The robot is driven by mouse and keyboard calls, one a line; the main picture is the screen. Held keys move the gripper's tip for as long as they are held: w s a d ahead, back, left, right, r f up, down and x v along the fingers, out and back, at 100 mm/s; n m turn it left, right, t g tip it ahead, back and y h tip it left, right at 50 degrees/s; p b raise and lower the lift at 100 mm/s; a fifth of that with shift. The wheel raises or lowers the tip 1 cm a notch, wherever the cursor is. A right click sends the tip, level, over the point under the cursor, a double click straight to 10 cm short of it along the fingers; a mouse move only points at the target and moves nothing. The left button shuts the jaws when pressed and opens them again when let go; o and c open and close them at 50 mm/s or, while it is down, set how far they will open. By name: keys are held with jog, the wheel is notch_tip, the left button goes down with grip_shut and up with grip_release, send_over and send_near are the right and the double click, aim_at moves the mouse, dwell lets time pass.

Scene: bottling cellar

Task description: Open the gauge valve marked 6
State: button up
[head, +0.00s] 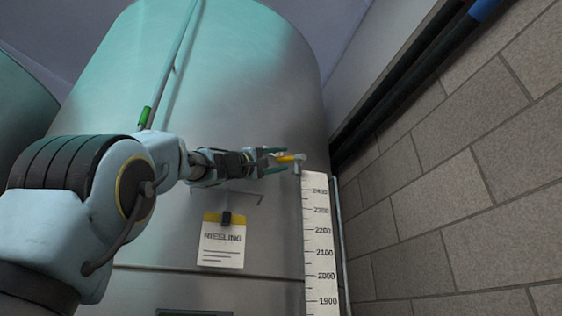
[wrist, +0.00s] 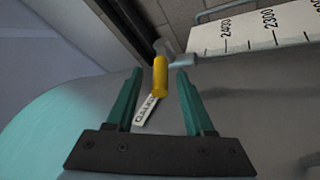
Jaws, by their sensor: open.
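The gauge valve has a yellow lever handle (head: 287,158) at the top of the level scale, by the tank's right edge. In the head view the lever points left, roughly crosswise to the upright scale. In the wrist view the yellow lever (wrist: 160,80) sits between the fingers of my gripper (wrist: 160,71), with a gap on both sides. My gripper (head: 273,160) is open in the head view, its fingertips at the lever's free end. A small white tag (wrist: 146,111) hangs by the lever; its lettering is too small to read surely, and I see no 6.
The white level scale (head: 320,240) runs down the steel tank (head: 240,80) beside a thin tube (head: 342,240). A Riesling card (head: 222,248) hangs below my arm. A block wall (head: 460,190) and dark pipes (head: 400,85) stand close on the right.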

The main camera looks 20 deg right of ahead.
jog(key=b+v, duration=0.5)
jog(key=v, duration=0.5)
jog(key=shift+b, duration=0.35)
jog(key=shift+a, duration=0.1)
